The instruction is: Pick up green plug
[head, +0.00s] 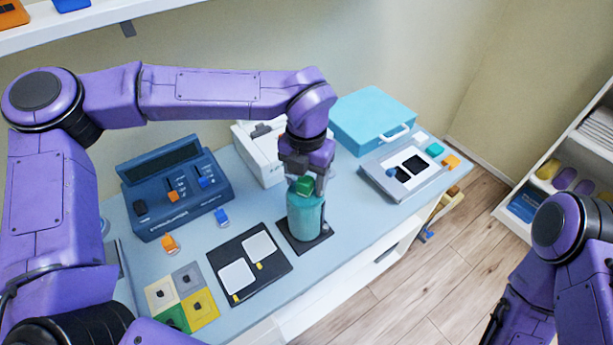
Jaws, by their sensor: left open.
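A green plug (305,184) sits at the top of a teal ribbed cylinder (306,216). The cylinder stands upright on a black square base on the light blue table. My left gripper (306,188) points down over the cylinder, with its open fingers around the green plug. The fingers partly hide the plug, and I cannot tell whether they touch it. My right arm shows at the right edge, but its gripper is not in view.
A blue device (173,186) stands left, with orange (170,244) and blue (222,217) pieces before it. A black board (270,278) and a coloured four-square board (159,294) lie in front. A turquoise case (372,115) and a grey panel (376,172) are right.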

